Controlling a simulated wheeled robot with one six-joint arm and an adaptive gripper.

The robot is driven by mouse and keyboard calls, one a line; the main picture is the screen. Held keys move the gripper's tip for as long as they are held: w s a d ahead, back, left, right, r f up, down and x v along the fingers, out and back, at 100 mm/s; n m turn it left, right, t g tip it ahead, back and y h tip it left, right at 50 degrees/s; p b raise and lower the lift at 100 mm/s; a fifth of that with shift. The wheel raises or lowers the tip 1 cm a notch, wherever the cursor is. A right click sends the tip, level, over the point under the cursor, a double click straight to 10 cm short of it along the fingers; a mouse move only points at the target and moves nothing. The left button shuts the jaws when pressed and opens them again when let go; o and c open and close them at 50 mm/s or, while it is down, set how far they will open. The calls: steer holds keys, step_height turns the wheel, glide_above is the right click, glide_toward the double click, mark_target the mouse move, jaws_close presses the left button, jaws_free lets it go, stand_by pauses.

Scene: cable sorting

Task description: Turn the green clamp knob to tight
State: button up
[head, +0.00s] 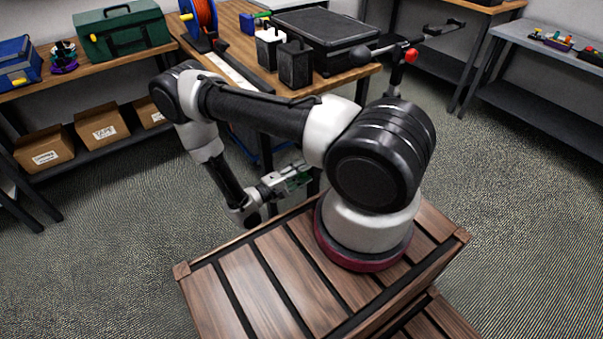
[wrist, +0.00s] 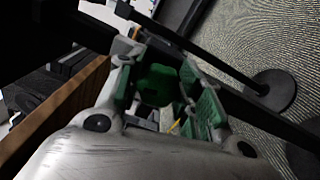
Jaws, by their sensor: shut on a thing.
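My gripper (head: 297,178) is low beside the front of the workbench, below its top, in the head view. In the wrist view my gripper (wrist: 163,92) has green-padded fingers on both sides of a dark green rounded piece, the green clamp knob (wrist: 156,85). The fingers are closed on it. The knob's far side and the clamp body are mostly hidden by the fingers and shadow. I cannot read any tightness mark. In the head view the knob cannot be told apart from the green finger pads.
The wooden workbench (head: 222,52) holds an orange cable reel (head: 203,14), a black case (head: 325,35), and a white and a black block. A stand with a red ball (head: 411,55) is right of it. A green toolbox (head: 120,29) is on the left bench. Open carpet lies around.

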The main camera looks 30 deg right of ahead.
steer(key=shift+f+m, duration=0.1)
steer(key=shift+m, duration=1)
steer(key=o, duration=1)
steer(key=shift+a, duration=0.15)
steer(key=a, duration=1.1)
steer(key=shift+s+a, duration=0.25)
steer(key=shift+a, duration=0.15)
